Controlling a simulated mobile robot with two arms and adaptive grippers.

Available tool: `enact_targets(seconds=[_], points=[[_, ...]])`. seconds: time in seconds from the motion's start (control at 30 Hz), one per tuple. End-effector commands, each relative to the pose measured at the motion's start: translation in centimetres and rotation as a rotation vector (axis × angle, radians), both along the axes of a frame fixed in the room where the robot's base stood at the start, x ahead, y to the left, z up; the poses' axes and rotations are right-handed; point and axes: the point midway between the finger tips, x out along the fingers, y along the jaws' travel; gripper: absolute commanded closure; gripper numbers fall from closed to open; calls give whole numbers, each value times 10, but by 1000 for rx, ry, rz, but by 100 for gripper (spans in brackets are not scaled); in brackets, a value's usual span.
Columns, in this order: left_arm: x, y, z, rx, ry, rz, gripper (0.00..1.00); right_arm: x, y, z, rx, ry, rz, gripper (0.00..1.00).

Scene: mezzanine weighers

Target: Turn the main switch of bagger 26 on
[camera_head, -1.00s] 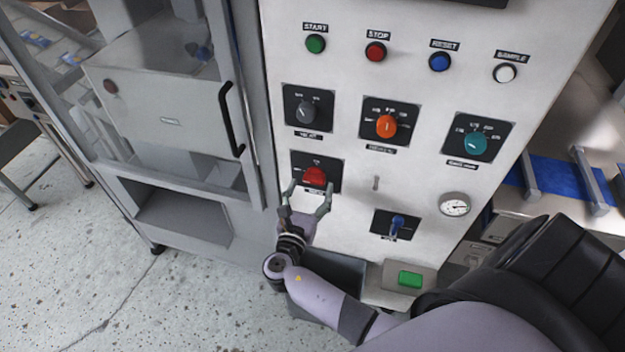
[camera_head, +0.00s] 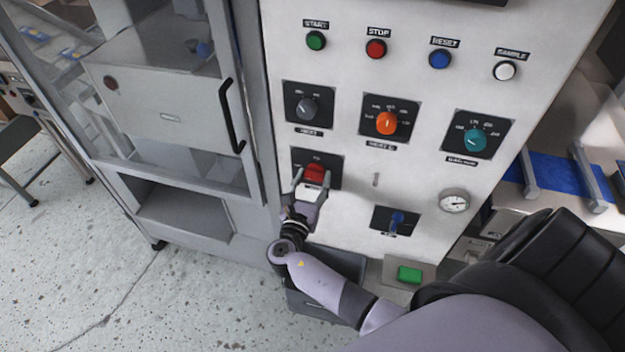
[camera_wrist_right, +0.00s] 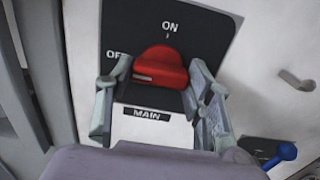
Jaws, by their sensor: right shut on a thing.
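The main switch is a red rotary knob (camera_head: 314,173) on a black plate at the lower left of the white control panel. In the right wrist view the red knob (camera_wrist_right: 161,67) sits under the ON mark, with OFF to its left and a MAIN label (camera_wrist_right: 147,113) below. My right gripper (camera_head: 313,180) is at the knob, its fingers on either side of it; in the wrist view the fingers (camera_wrist_right: 157,88) flank the knob's lower part. The knob's exact pointing direction is hard to tell. My left gripper is not in view.
Grey, orange and teal (camera_head: 475,140) selectors sit above on the white panel (camera_head: 350,60), under a row of buttons. A blue lever (camera_head: 397,218), a gauge (camera_head: 454,201) and a green button (camera_head: 409,274) are to the right. A glazed cabinet with a black handle (camera_head: 231,115) stands left.

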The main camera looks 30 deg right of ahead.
Motion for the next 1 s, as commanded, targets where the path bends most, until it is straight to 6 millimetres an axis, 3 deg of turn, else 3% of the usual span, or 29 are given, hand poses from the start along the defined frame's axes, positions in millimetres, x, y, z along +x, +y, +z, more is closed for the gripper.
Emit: enact_targets(seconds=[0.27, 0.67, 1.0], points=[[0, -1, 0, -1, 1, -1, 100, 0, 0, 0, 0, 0, 1, 80], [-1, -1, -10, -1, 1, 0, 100, 0, 0, -2, 59, -69, 1, 80], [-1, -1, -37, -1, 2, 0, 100, 0, 0, -4, 239, -281, 1, 80]])
